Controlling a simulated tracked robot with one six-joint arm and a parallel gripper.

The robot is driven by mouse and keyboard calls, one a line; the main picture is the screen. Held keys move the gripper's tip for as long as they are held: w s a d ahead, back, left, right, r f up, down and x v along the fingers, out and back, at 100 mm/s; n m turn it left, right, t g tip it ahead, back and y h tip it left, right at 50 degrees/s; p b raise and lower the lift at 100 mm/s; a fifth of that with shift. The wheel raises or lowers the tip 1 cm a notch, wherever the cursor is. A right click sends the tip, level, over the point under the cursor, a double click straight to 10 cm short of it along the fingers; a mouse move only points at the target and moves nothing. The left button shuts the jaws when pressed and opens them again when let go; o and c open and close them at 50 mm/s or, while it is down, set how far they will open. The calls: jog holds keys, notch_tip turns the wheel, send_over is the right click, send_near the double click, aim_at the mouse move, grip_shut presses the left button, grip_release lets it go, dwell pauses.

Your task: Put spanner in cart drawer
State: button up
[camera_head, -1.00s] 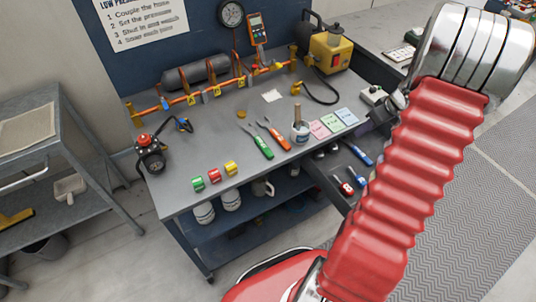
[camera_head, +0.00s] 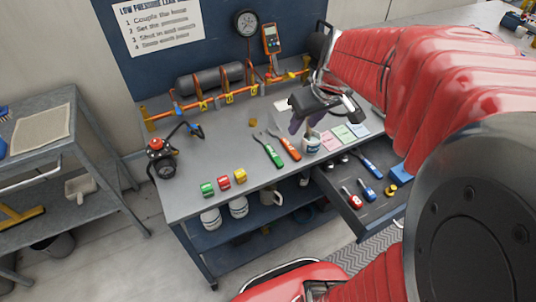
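Two hand tools with grey metal heads lie on the cart's top: one with a green handle (camera_head: 271,153) and one with an orange handle (camera_head: 290,149). Their heads are small, so I cannot tell surely which is the spanner. The cart drawer (camera_head: 338,196) is pulled open at the cart's right front. It holds red- and blue-handled tools, a yellow roll and a blue item. My gripper (camera_head: 318,112) is above the back right of the cart top, near the mug and apart from both hand tools. Its fingers are dark and foreshortened, and their gap is unclear.
A mug (camera_head: 311,143) stands right of the tools, beside pastel note cards (camera_head: 344,134). Red, yellow and green blocks (camera_head: 224,183) line the front edge. A pipe rig (camera_head: 230,97) with a gauge (camera_head: 246,23) runs along the back. A grey shelf (camera_head: 70,140) stands left.

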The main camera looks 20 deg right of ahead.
jog(key=s+a+r+m+t, duration=0.1)
jog(key=s+a+r, duration=0.2)
jog(key=s+a, duration=0.9)
jog(key=shift+s+a+r, duration=0.2)
jog(key=shift+s+a, duration=0.1)
jog(key=shift+a, duration=0.55)
jog(key=shift+c, duration=0.7)
jog(key=shift+d, duration=0.1)
